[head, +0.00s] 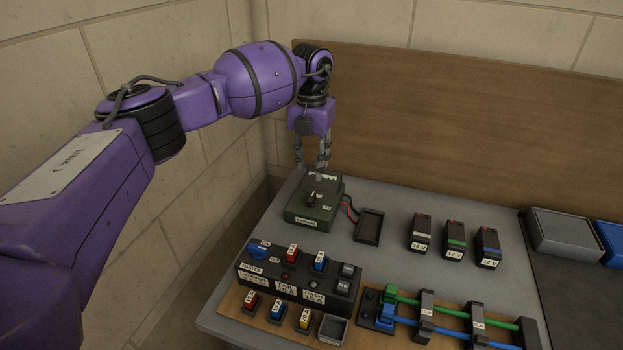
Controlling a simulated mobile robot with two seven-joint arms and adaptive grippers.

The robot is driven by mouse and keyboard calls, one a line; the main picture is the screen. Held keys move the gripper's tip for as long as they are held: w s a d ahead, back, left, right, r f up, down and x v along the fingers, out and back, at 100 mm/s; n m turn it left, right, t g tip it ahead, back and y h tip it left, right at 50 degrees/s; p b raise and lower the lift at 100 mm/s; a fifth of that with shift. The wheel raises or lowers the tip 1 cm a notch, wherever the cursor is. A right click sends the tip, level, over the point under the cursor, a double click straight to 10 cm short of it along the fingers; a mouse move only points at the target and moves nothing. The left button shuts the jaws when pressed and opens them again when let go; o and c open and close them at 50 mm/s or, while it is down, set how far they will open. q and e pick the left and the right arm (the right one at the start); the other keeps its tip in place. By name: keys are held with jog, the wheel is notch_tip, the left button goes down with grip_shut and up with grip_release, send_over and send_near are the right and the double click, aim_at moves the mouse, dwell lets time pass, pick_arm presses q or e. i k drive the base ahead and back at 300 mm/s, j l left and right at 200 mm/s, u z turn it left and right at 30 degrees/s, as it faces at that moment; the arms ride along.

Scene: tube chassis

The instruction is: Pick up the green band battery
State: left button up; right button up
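The green band battery (455,240) is a small dark block with a green stripe and a white label. My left gripper (311,174) is at the back left, over or close to a green box with a black knob (312,208). Its fingers point down and are apart, with nothing seen between them. I cannot tell whether they touch the box. It is well left of the green band battery. My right gripper is not in view.
An empty black tray (368,227) is wired to the green box. A black fuse panel (299,279) and a wooden board with green and blue tubes (414,294) fill the front. Grey (565,234) and blue (613,240) bins stand right. A wooden panel (450,120) closes the back.

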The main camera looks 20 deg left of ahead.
aim_at(454, 244)
jog(key=k, duration=1)
